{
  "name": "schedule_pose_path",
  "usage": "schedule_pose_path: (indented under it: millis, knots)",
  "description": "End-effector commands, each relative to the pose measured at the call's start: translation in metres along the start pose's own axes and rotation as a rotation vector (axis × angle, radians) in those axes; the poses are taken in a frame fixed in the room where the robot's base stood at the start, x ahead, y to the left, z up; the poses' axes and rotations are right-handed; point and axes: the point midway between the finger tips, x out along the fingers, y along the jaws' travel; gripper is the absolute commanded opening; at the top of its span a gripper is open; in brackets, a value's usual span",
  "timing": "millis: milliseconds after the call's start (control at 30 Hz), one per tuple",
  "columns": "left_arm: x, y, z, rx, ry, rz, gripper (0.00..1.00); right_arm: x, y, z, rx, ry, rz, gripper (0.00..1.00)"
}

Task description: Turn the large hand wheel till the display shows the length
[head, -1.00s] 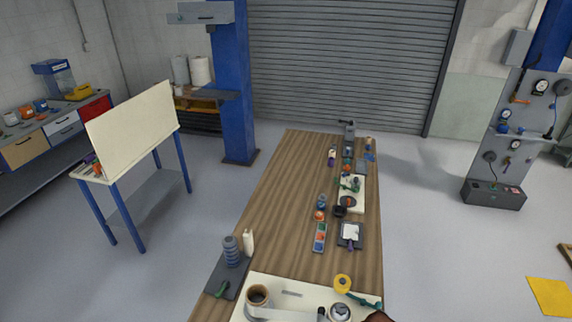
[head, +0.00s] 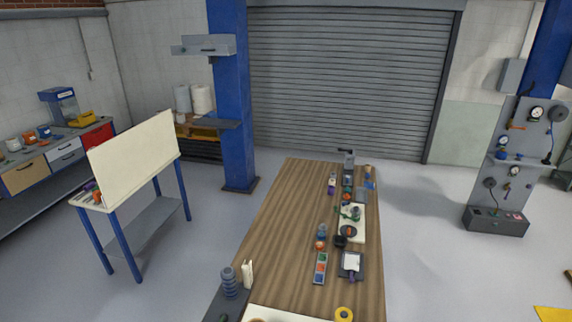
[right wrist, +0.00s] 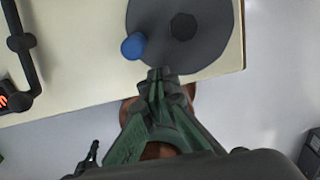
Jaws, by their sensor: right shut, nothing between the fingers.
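The large hand wheel, a dark grey disc (right wrist: 205,42) with a darker hub and a blue knob (right wrist: 133,46), lies on a cream board (right wrist: 75,60) in the right wrist view. My right gripper (right wrist: 160,73) is shut and empty. Its tips are at the wheel's near rim in the picture, just right of and below the blue knob; I cannot tell whether they touch. A small dark unit with red lit marks (right wrist: 4,102) is cut off at the left edge; no length is readable. The wheel and my left gripper are not in the head view.
The wooden bench (head: 285,235) bears several small tools and parts, with bare wood along its left half. A black bracket (right wrist: 22,45) stands left of the wheel.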

Motion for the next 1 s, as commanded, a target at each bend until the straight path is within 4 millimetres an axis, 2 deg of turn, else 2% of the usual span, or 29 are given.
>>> schedule_pose_path:
  millis: [300,567,1000]
  knots:
    - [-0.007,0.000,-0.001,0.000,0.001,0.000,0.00,0.000,-0.005,-0.019,-0.002,0.001,0.001,0.00]
    - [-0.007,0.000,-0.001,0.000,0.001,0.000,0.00,0.001,-0.006,-0.021,-0.001,0.000,0.001,0.00]
    - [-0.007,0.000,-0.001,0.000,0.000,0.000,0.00,0.001,-0.006,-0.021,0.000,0.000,0.000,0.30]
